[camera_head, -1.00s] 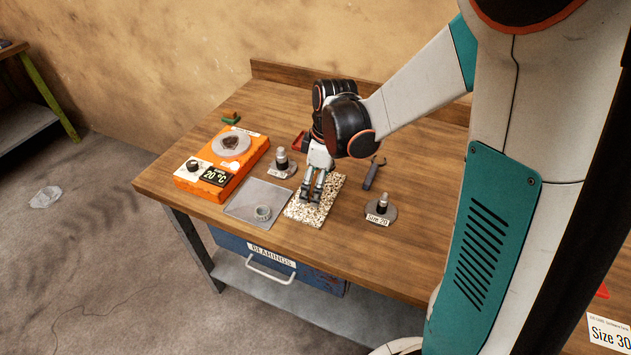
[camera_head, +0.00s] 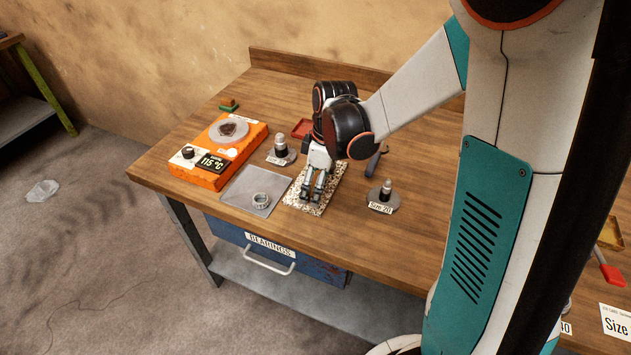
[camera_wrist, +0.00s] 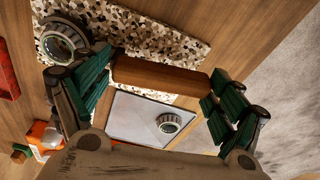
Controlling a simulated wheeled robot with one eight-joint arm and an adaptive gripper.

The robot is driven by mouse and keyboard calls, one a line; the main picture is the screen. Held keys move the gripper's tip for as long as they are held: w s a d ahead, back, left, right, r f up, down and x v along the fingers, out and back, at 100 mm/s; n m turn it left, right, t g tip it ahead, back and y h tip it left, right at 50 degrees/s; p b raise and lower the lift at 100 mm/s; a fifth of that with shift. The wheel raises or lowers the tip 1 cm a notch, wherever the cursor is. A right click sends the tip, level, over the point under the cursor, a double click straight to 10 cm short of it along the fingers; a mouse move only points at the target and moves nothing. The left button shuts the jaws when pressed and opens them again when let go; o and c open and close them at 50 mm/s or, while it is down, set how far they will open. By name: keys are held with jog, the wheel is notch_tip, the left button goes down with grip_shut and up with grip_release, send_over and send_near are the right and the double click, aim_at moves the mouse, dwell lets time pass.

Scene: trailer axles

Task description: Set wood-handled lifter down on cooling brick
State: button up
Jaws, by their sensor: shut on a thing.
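My gripper (camera_head: 312,199) points down over the speckled cooling brick (camera_head: 333,178) in the head view. In the wrist view my gripper (camera_wrist: 160,82) is shut on the brown wooden handle (camera_wrist: 160,76) of the lifter, with a dark green finger at each end. The cooling brick also shows in the wrist view (camera_wrist: 150,38), behind the handle. A metal bearing ring (camera_wrist: 62,40) is at the brick's upper left there. The lifter's lower part is hidden, and I cannot tell whether it touches the brick.
A grey plate (camera_head: 238,197) with a bearing (camera_head: 261,200) lies left of the brick. Beyond is an orange heater (camera_head: 213,185) reading 115 °C. Posts on round bases stand behind (camera_head: 281,150) and to the right (camera_head: 385,195). A dark tool (camera_head: 374,163) lies at the right back.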

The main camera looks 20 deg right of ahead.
jog(key=shift+f+b, duration=0.3)
jog(key=shift+f, duration=0.05)
dwell(0.4)
jog(key=o, duration=1)
jog(key=r, duration=0.4)
jog(key=d+r, duration=0.1)
jog(key=r, duration=0.3)
jog(key=s+r, duration=0.1)
jog(key=r, duration=0.3)
jog(key=shift+d, duration=0.3)
jog(key=s+a+r+m+t, duration=0.1)
jog(key=s+m+t, duration=0.1)
jog(key=s, duration=0.3)
jog(key=s+a+r+m+t+h, duration=0.1)
jog(key=s+m+t, duration=0.1)
jog(key=s+m, duration=0.3)
jog(key=s+r+m+t, duration=0.1)
jog(key=s+m+t, duration=0.1)
jog(key=s+m, duration=0.2)
jog(key=shift+s+a+r+h, duration=0.3)
jog(key=shift+s+a+r, duration=0.1)
jog(key=shift+s, duration=0.1)
